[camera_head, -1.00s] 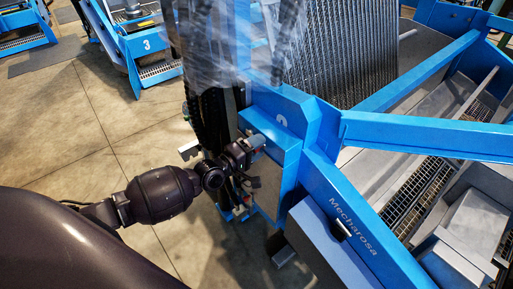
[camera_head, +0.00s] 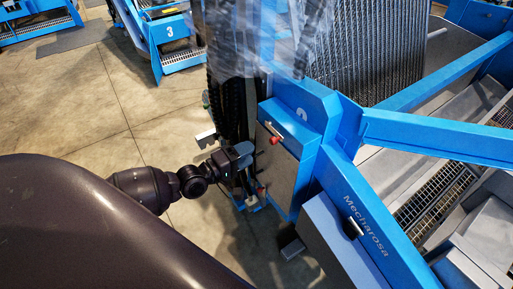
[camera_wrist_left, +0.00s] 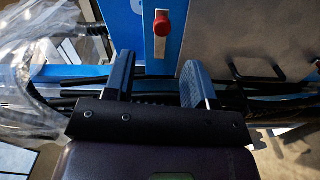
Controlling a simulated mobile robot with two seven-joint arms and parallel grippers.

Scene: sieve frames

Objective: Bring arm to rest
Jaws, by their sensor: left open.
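My left gripper (camera_head: 243,155) is open and empty. Its arm comes in from the left, and the gripper is beside the blue machine (camera_head: 345,130). In the left wrist view, the two fingers (camera_wrist_left: 157,78) stand apart with nothing held between them. A red knob (camera_head: 275,139) on a pale plate on the machine's blue box is just right of the gripper and apart from it. The knob also shows in the left wrist view (camera_wrist_left: 162,25), beyond the fingertips. My right gripper is not in view.
Dark cables (camera_head: 232,115) and clear plastic sheeting (camera_head: 250,35) hang close to the gripper. A grey panel (camera_head: 283,180) is below the knob. Another blue machine marked 3 (camera_head: 168,45) stands at the back left. The concrete floor (camera_head: 85,110) on the left is open.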

